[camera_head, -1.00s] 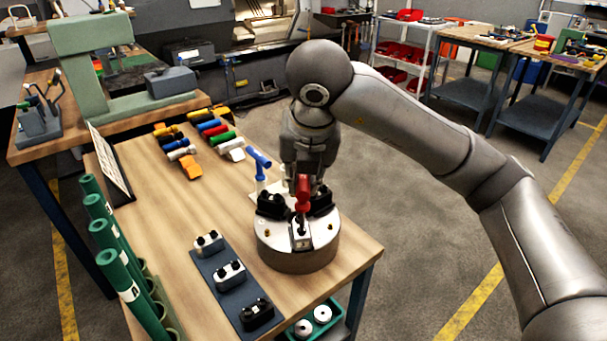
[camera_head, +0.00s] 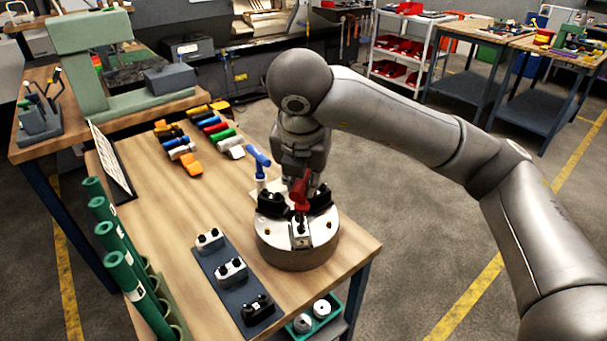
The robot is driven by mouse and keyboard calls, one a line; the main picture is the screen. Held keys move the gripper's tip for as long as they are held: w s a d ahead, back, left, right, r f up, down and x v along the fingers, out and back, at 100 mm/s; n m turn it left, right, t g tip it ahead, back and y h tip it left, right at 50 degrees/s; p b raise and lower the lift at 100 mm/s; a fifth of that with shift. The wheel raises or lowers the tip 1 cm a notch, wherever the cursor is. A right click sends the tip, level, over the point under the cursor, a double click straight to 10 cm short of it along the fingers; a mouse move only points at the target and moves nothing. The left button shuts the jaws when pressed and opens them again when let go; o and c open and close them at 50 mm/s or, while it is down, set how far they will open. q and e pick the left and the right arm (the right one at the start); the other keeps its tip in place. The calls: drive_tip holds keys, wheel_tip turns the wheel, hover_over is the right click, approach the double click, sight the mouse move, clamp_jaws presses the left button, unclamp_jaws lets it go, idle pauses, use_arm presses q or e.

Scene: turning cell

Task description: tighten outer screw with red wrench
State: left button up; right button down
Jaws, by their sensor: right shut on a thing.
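The red wrench (camera_head: 300,190) stands over the front jaw (camera_head: 299,232) of the round chuck (camera_head: 297,252), at the right end of the wooden bench. Its lower end meets the jaw's upper part, where the outer screw is too small to make out. My right gripper (camera_head: 301,184) comes down from above, behind the wrench, and is shut on it; its fingertips are mostly hidden. Two black jaws sit on the far side of the chuck. My left gripper does not show.
A blue wrench (camera_head: 259,165) stands upright behind the chuck. A dark mat (camera_head: 228,283) with several jaws lies to the left front. Several coloured handles lie farther back, and green tubes (camera_head: 120,262) stand at the left. The bench middle is clear.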

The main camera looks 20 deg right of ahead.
drive_tip(key=shift+m+p, duration=0.3)
drive_tip(key=shift+s+f+m+h+p, duration=0.1)
drive_tip(key=shift+m+h+p, duration=0.5)
drive_tip(key=shift+m, duration=0.5)
drive_tip(key=shift+m+g+p, duration=0.4)
drive_tip(key=shift+m+p, duration=0.35)
drive_tip(key=shift+m, duration=0.05)
drive_tip(key=shift+m+h+p, duration=0.3)
drive_tip(key=shift+m, duration=0.2)
drive_tip(key=shift+s, duration=0.1)
